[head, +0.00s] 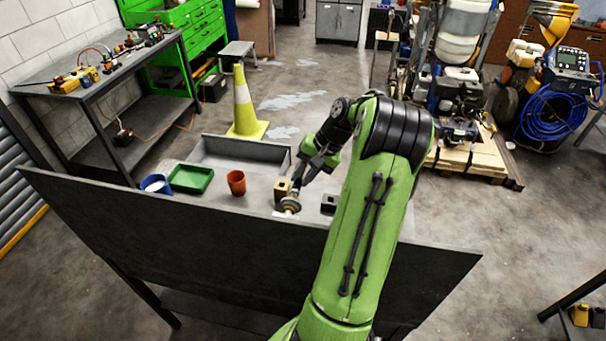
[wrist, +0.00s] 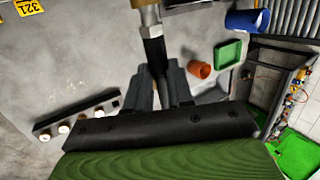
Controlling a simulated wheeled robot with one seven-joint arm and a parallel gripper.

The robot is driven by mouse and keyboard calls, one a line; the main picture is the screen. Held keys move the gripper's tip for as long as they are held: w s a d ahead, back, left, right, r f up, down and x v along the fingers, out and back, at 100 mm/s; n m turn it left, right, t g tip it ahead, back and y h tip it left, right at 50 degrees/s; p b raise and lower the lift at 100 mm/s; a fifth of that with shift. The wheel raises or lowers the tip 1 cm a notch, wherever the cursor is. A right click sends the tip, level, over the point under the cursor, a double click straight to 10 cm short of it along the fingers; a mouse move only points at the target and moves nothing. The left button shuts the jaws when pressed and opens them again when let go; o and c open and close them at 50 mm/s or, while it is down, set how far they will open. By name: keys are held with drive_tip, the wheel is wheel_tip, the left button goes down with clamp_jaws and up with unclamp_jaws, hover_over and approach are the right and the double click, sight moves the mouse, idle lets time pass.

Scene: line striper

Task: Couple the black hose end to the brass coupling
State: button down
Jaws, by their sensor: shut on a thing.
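My gripper (wrist: 162,78) is shut on the black hose end (wrist: 154,52), a dark cylinder that rises between its two fingers in the wrist view. At its upper end is a metal and brass-coloured piece (wrist: 147,14), cut by the top edge. It overlaps the hose end in the picture; I cannot tell whether they are joined. In the head view my gripper (head: 297,184) is low over the bench, beside a brass-coloured block (head: 281,187) and a round brass-coloured piece (head: 290,204). The hose end is not clear there, and my arm hides part of the bench.
An orange cup (head: 236,183), a green tray (head: 190,178) and a blue container (head: 156,184) stand left on the bench. A small dark block (head: 328,203) is right of my gripper. A dark panel (head: 200,245) runs along the near side. A traffic cone (head: 244,105) stands behind.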

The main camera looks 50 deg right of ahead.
drive_tip(key=shift+s+a, duration=0.15)
drive_tip(key=shift+a, duration=0.2)
drive_tip(key=shift+s+a, duration=0.15)
drive_tip(key=shift+a, duration=0.15)
drive_tip(key=shift+b, duration=0.3)
drive_tip(key=c, duration=0.6)
unclamp_jaws()
drive_tip(key=shift+a, duration=0.15)
drive_tip(key=shift+p+v, duration=0.85)
drive_tip(key=shift+v, duration=0.55)
drive_tip(key=v, duration=0.4)
drive_tip(key=shift+s, duration=0.1)
drive_tip(key=shift+r, duration=0.1)
